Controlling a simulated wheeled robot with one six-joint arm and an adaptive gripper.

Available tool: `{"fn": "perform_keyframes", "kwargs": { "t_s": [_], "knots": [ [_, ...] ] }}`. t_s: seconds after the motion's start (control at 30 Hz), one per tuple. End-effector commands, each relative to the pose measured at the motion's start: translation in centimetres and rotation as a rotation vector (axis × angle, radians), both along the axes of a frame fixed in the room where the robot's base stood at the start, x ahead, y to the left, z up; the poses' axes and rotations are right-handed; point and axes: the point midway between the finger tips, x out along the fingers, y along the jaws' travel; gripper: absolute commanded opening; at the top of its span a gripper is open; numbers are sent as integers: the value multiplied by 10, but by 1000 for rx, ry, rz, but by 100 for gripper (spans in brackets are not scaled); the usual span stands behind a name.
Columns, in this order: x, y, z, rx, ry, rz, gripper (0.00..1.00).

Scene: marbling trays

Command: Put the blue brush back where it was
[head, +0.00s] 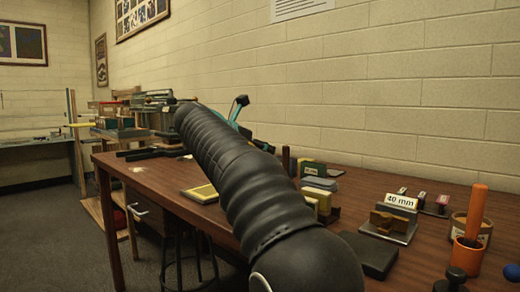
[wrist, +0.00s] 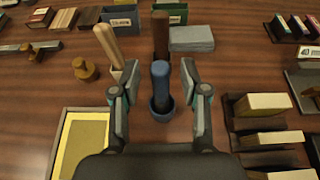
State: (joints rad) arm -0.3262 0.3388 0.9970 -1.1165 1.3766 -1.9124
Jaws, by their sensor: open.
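In the wrist view a blue brush handle (wrist: 160,76) stands upright in a dark blue cup (wrist: 161,110) on the brown table. My gripper (wrist: 160,68) is open, with one finger to the left and one to the right of the blue handle. Gaps show between the fingers and the handle, so it is not gripped. The brush's lower end is hidden in the cup. In the head view my black arm covers this area, and I cannot make out the blue brush there.
Close behind the blue brush stands a dark brown handle (wrist: 161,35), and a light wooden handle (wrist: 108,45) leans at left. A yellow tray (wrist: 59,140) lies at left and a rack of blocks (wrist: 234,128) at right. An orange cup (head: 465,257) stands at the table's right.

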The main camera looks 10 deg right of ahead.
Motion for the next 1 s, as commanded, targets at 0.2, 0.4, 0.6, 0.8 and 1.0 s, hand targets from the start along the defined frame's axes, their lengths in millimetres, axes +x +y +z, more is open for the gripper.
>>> {"fn": "perform_keyframes", "kwargs": {
  "t_s": [0.2, 0.4, 0.6, 0.8, 1.0],
  "knots": [
    [-11, 15, 10, 0, -1, 3, 45],
    [-33, 46, 26, 1, -1, 5, 45],
    [-53, 72, 39, 0, -2, 4, 45],
    [-64, 86, 46, 0, 0, 1, 45],
    [-67, 89, 47, 1, -1, 0, 45]
  ]
}}
